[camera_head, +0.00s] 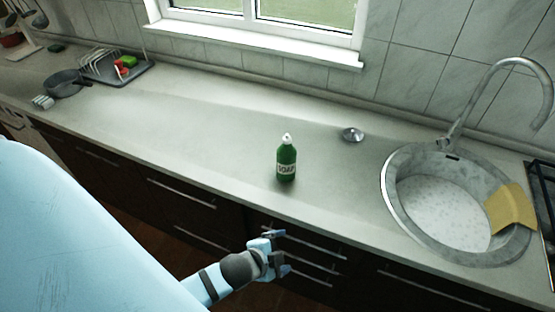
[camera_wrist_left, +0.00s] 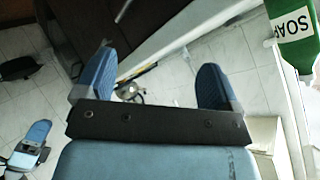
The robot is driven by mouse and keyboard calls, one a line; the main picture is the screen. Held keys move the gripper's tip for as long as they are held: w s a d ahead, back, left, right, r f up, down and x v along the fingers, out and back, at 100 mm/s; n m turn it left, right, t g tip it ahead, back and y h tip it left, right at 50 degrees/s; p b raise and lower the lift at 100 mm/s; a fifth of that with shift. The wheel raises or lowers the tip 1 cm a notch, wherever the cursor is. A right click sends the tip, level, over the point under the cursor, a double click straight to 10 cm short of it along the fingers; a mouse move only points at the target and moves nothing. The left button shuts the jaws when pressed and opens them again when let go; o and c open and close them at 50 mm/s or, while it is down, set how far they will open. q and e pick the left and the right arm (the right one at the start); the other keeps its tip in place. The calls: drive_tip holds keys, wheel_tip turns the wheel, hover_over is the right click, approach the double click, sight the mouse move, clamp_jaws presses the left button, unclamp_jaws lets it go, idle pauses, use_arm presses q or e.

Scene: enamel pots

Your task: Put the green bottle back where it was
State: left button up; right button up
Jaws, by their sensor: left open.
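The green bottle (camera_head: 287,164) has a white cap and a white label reading SOAP. It stands upright on the countertop, left of the sink. In the left wrist view the bottle (camera_wrist_left: 293,38) shows in part at the upper right corner, outside the jaws. My left gripper (camera_head: 279,253) is open and empty, in front of the counter's front edge and below the bottle, apart from it. Its two blue fingers (camera_wrist_left: 158,80) stand wide apart in the left wrist view, with nothing between them. My right gripper is not clearly visible in the head view.
A round sink (camera_head: 398,215) with a tap (camera_head: 487,75) and a yellow cloth (camera_head: 512,208) is at the right. A small metal strainer (camera_head: 353,134) lies behind the bottle. A dish rack (camera_head: 112,68) and a pan (camera_head: 64,84) stand far left. The counter between is clear.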

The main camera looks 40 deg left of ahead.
use_arm(q)
drive_tip(key=s+n, duration=0.1)
drive_tip(key=n, duration=0.1)
drive_tip(key=s+d+f+n, duration=0.1)
drive_tip(key=s+n, duration=0.1)
drive_tip(key=n, duration=0.1)
drive_tip(key=s+d+n+h, duration=0.1)
drive_tip(key=n, duration=0.2)
drive_tip(key=shift+s+d+f, duration=0.15)
drive_tip(key=shift+d+f, duration=0.05)
drive_tip(key=shift+f, duration=0.05)
drive_tip(key=shift+r+p, duration=0.3)
idle(0.4)
